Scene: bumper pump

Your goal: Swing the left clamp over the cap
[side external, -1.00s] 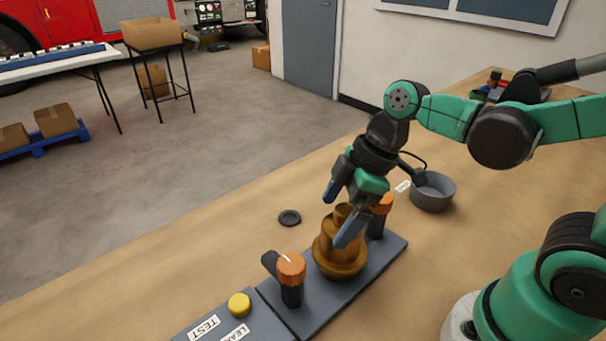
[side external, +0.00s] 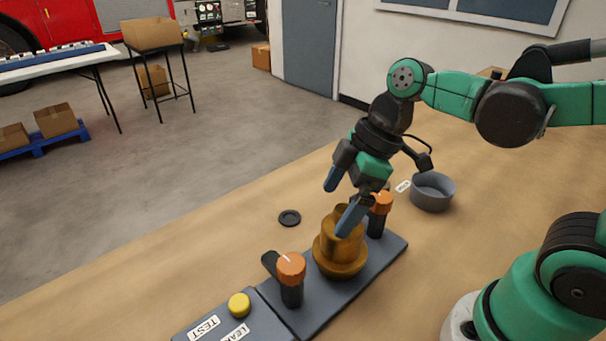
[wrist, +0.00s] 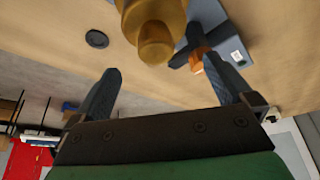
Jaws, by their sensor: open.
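The brass pump body with its cap (side external: 341,252) stands upright on the grey base plate (side external: 327,302). The left clamp (side external: 291,268) has an orange top on a dark post, and its dark arm points to the upper left, away from the cap. The right clamp (side external: 381,203) stands on the far side of the pump. My gripper (side external: 336,212) is open and empty, with its blue fingers just above and in front of the cap. In the wrist view the cap (wrist: 155,42) lies beyond the fingertips, and an orange-topped clamp (wrist: 197,60) shows behind the right finger.
A yellow button (side external: 239,304) sits on a panel marked TEST at the near end. A grey bowl (side external: 432,193) stands at the right. The table left of the plate is mostly clear.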

